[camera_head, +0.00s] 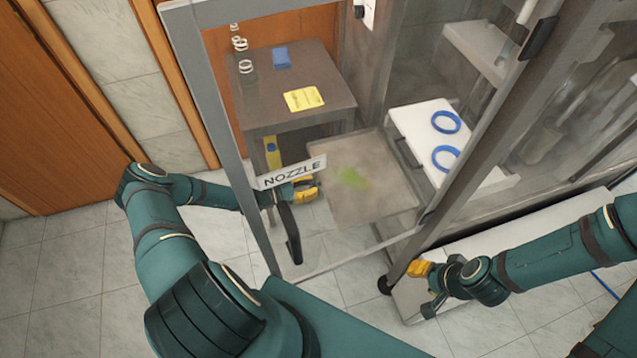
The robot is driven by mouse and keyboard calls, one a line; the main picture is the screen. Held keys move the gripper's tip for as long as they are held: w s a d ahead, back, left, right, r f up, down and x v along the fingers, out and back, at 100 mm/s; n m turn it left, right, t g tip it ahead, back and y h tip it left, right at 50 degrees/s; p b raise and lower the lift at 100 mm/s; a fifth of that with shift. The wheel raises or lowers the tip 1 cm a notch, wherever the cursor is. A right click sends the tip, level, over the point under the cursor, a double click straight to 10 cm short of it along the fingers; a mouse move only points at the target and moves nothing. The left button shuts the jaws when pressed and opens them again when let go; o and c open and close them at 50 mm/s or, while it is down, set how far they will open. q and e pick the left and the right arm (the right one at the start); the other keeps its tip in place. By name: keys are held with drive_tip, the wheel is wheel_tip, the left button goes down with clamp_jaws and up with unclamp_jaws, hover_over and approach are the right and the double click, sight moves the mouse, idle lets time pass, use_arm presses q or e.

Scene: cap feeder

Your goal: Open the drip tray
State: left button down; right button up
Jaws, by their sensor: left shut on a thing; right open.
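The drip tray (385,203) is a pale, flat, square tray with a blurred green patch on it. It shows through the clear panel in the middle of the head view. My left gripper (307,189), with yellow fingers, is behind the panel at the tray's left edge. It is shut on the tray edge; the exact grip point is partly hidden by the NOZZLE label and blurred by the panel. My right gripper (424,284) is open and empty, low beside the machine's front post, apart from the tray.
The clear framed door carries a NOZZLE label (291,172) and a black handle (289,232). A grey table (331,87) with a yellow note (303,98) stands behind. A white shelf (413,126) holds blue rings (446,122) to the right. Tiled floor is clear at left.

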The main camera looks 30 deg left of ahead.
use_arm(q)
drive_tip(key=c, duration=0.7)
unclamp_jaws()
drive_tip(key=v, duration=1.2)
